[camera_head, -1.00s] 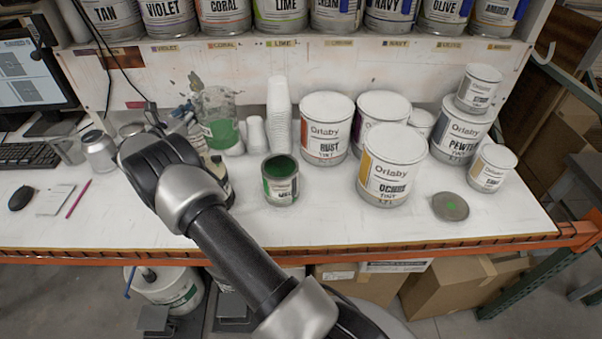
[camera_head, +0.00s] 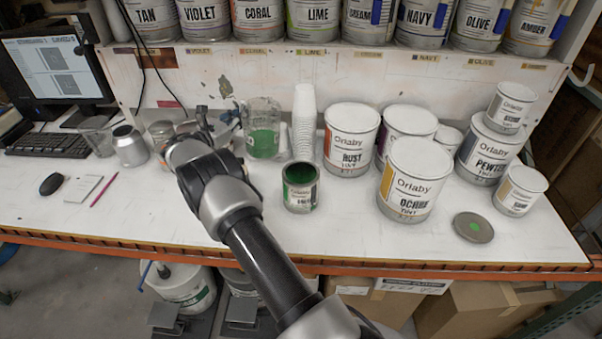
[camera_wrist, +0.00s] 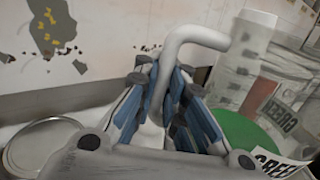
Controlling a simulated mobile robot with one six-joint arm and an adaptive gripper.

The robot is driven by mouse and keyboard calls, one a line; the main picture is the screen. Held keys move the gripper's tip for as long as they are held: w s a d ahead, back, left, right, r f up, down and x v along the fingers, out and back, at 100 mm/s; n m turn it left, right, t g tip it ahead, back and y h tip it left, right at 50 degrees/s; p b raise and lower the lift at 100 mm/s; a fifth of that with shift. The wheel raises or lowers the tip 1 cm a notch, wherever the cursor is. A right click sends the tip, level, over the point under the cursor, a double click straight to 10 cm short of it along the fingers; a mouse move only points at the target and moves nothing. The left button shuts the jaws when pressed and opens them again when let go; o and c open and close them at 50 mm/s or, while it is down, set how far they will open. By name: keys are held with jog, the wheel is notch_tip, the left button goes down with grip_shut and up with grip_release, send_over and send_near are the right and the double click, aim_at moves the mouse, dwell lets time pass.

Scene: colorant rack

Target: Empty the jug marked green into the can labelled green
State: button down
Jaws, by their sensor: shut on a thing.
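The clear jug (camera_head: 263,132) holds green liquid and stands upright at the back of the bench, left of the white cups. My gripper (camera_wrist: 170,88) is shut on the jug's pale bent handle (camera_wrist: 195,36); in the head view my gripper (camera_head: 208,122) is small and partly hidden by my wrist. I cannot tell whether the jug touches the bench. The open can (camera_head: 300,190) with green inside stands at the bench's front middle; its label is too small to read.
White cups (camera_head: 304,120) stand between jug and Rust can (camera_head: 350,145). The Ochre can (camera_head: 412,185) is right of the open can. A lid with a green dot (camera_head: 473,227) lies at right. A monitor (camera_head: 55,70) and glass (camera_head: 95,137) are left.

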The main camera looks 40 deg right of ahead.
aim_at(254, 106)
jog(key=shift+s+d+f+m, duration=0.1)
jog(key=shift+s+f+m, duration=0.05)
jog(key=shift+m, duration=0.35)
jog(key=shift+s+r+m, duration=0.25)
jog(key=shift+r+m, duration=0.35)
jog(key=shift+r, duration=0.05)
jog(key=shift+s+r+m+h+p, duration=0.3)
jog(key=shift+s+r+m, duration=0.65)
jog(key=shift+m, duration=0.25)
jog(key=shift+s+r+m, duration=0.4)
jog(key=shift+s+m, duration=0.25)
jog(key=shift+s+r+m, duration=0.35)
jog(key=shift+s+m, duration=0.25)
jog(key=shift+m, duration=0.05)
jog(key=shift+s+r+m+g+h+b, duration=0.35)
jog(key=shift+s+r+m, duration=0.3)
jog(key=shift+m, duration=0.45)
jog(key=shift+s+r+m+b, duration=0.3)
jog(key=shift+s+m, duration=0.2)
jog(key=shift+m, duration=0.2)
jog(key=shift+s+r+m+g+h+b, duration=0.3)
jog(key=shift+s+m+b, duration=0.2)
jog(key=shift+s+m, duration=0.4)
jog(key=shift+s+r+m+g, duration=0.3)
jog(key=shift+r+m, duration=0.2)
jog(key=shift+m, duration=0.2)
dwell(0.9)
